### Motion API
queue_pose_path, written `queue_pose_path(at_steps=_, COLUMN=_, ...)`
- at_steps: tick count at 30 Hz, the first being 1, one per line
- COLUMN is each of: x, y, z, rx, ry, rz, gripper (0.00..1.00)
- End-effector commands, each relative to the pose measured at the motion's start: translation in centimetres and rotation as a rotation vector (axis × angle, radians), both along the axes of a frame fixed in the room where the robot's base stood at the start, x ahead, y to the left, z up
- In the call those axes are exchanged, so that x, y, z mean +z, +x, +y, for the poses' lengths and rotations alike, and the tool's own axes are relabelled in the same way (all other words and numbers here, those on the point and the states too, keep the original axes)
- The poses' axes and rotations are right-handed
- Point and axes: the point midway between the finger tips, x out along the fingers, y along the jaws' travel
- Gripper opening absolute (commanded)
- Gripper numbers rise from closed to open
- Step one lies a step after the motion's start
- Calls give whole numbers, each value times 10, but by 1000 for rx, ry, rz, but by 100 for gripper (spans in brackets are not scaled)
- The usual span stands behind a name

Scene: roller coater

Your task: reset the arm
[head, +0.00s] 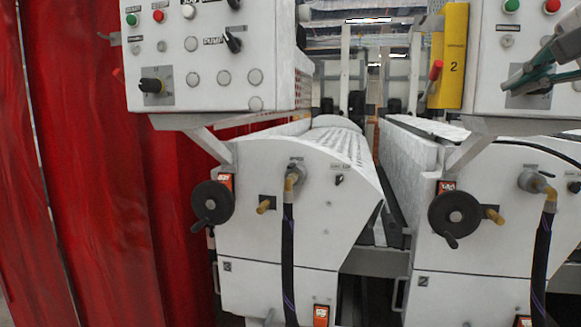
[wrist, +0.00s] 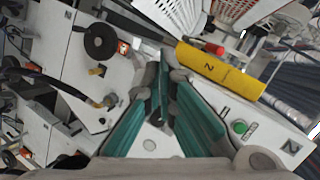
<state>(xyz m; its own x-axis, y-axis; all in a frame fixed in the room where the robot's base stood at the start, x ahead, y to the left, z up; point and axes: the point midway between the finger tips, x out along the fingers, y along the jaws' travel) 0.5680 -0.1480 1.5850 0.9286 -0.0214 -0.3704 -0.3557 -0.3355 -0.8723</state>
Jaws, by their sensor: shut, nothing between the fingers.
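My gripper (head: 512,84) shows at the right edge of the head view, in front of the right control panel (head: 490,80). In the wrist view my gripper (wrist: 163,98) has its teal fingers shut with nothing held between them. The green button (wrist: 240,127) of a panel shows to the right of the fingers in the wrist view. Most of my arm is outside the head view.
Two white roller machines (head: 300,225) stand side by side with a narrow gap between them. Black handwheels (head: 212,203) and hoses (head: 287,260) stick out in front. A yellow part marked 2 (head: 453,55) stands beside the right panel. Red curtains (head: 85,160) hang at left.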

Motion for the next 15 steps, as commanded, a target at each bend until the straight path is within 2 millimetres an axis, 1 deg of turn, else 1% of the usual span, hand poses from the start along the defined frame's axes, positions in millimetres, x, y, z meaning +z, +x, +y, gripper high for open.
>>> queue_pose_path(at_steps=1, x=-27, y=-4, z=24, rx=66, ry=-54, rz=61, gripper=0)
queue_pose_path(at_steps=2, x=-44, y=-7, z=37, rx=105, ry=-91, rz=101, gripper=0)
queue_pose_path(at_steps=3, x=-66, y=-13, z=53, rx=158, ry=-145, rz=151, gripper=0)
queue_pose_path(at_steps=5, x=-100, y=-24, z=75, rx=240, ry=-229, rz=223, gripper=0)
queue_pose_path(at_steps=6, x=-122, y=-33, z=89, rx=299, ry=-289, rz=269, gripper=0)
queue_pose_path(at_steps=8, x=-156, y=-50, z=108, rx=389, ry=-384, rz=339, gripper=0)
queue_pose_path(at_steps=9, x=-177, y=-61, z=119, rx=451, ry=-450, rz=383, gripper=0)
queue_pose_path(at_steps=11, x=-208, y=-80, z=131, rx=540, ry=-550, rz=442, gripper=0)
queue_pose_path(at_steps=12, x=-226, y=-92, z=138, rx=597, ry=-613, rz=477, gripper=0)
queue_pose_path(at_steps=15, x=-265, y=-119, z=146, rx=719, ry=-757, rz=548, gripper=0)
